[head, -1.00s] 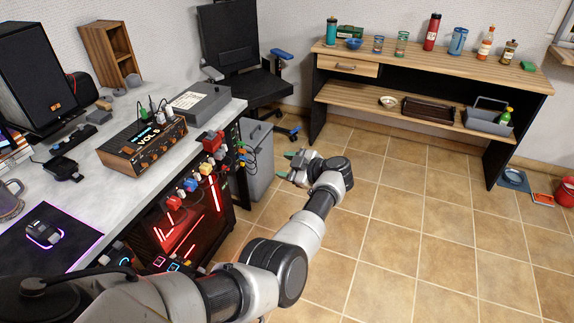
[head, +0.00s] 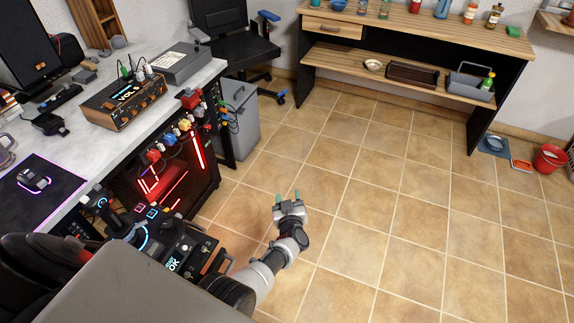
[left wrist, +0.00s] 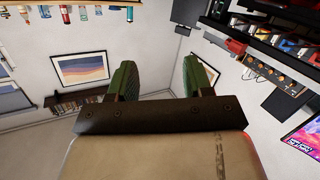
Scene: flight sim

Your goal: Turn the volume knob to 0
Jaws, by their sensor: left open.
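A brown wood-cased box (head: 123,103) with a lit display reading VOL stands on the desk, with small orange-ringed knobs along its front. I cannot tell which knob is the volume knob, or its setting. In the left wrist view, a dark panel with orange knobs (left wrist: 265,70) shows at the right; I cannot tell if it is the same box. My left gripper (head: 287,197) is over the tiled floor, right of the desk, well away from the box. It is open and empty; its two green fingers stand apart in the left wrist view (left wrist: 158,75). My right gripper is out of view.
The grey desk (head: 75,150) also holds a speaker (head: 22,50) and a grey box (head: 180,63). A cockpit panel with a joystick (head: 128,218) is close at lower left. A black chair (head: 235,45) stands behind. The tiled floor (head: 370,190) is clear to the right.

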